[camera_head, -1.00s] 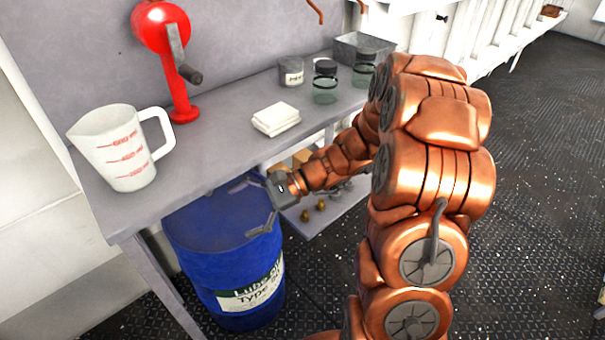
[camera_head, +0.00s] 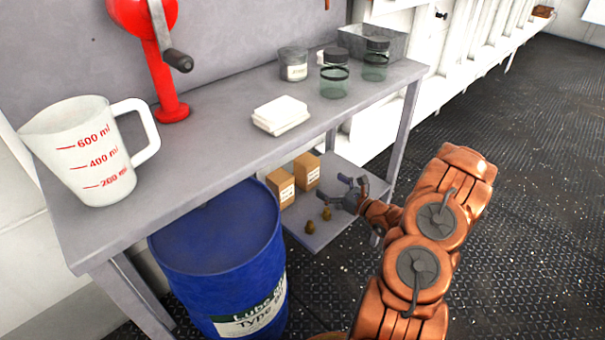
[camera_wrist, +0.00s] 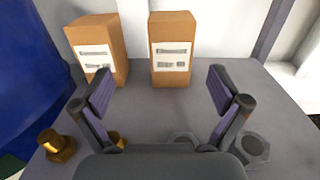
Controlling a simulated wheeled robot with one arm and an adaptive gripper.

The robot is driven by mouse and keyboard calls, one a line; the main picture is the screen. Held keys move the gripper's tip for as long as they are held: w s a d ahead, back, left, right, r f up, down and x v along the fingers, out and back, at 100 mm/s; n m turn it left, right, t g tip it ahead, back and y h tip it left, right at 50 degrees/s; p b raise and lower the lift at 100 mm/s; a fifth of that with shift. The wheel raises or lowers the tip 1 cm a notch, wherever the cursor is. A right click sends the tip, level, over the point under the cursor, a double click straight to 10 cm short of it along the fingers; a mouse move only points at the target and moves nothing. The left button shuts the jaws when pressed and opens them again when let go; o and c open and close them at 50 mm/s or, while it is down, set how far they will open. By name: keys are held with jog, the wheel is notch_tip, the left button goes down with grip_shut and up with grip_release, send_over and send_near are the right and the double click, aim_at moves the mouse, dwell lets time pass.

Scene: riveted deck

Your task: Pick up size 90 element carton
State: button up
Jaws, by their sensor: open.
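Two small brown cartons with white labels stand upright side by side on the lower shelf of the bench. The left carton (camera_head: 281,187) also shows in the wrist view (camera_wrist: 98,50). The right carton (camera_head: 306,171) also shows in the wrist view (camera_wrist: 172,50), roughly ahead of the space between my fingers. The label print is too small to read, so I cannot tell which is size 90. My gripper (camera_head: 352,187) is open and empty over the shelf, in front of and apart from the cartons. Its fingers (camera_wrist: 160,90) spread in the wrist view.
Brass fittings (camera_head: 318,221) lie on the lower shelf (camera_head: 325,238), and grey nuts (camera_wrist: 252,148) lie under my gripper. A blue drum (camera_head: 220,245) stands left of the shelf. The bench top (camera_head: 225,145) overhangs, with a jug (camera_head: 90,150) and jars on it.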

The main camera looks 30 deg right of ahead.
aim_at(313, 174)
jog(key=shift+h, duration=0.3)
jog(key=w+b, duration=0.1)
jog(key=w, duration=0.2)
jog(key=w+f, duration=0.1)
jog(key=w, duration=0.2)
jog(key=shift+w+a+f+b, duration=0.1)
jog(key=shift+a+b, duration=0.05)
jog(key=shift+b, duration=0.2)
jog(key=shift+b+x, duration=0.95)
jog(key=shift+x, duration=2.05)
jog(key=shift+c, duration=0.4)
jog(key=c, duration=1.3)
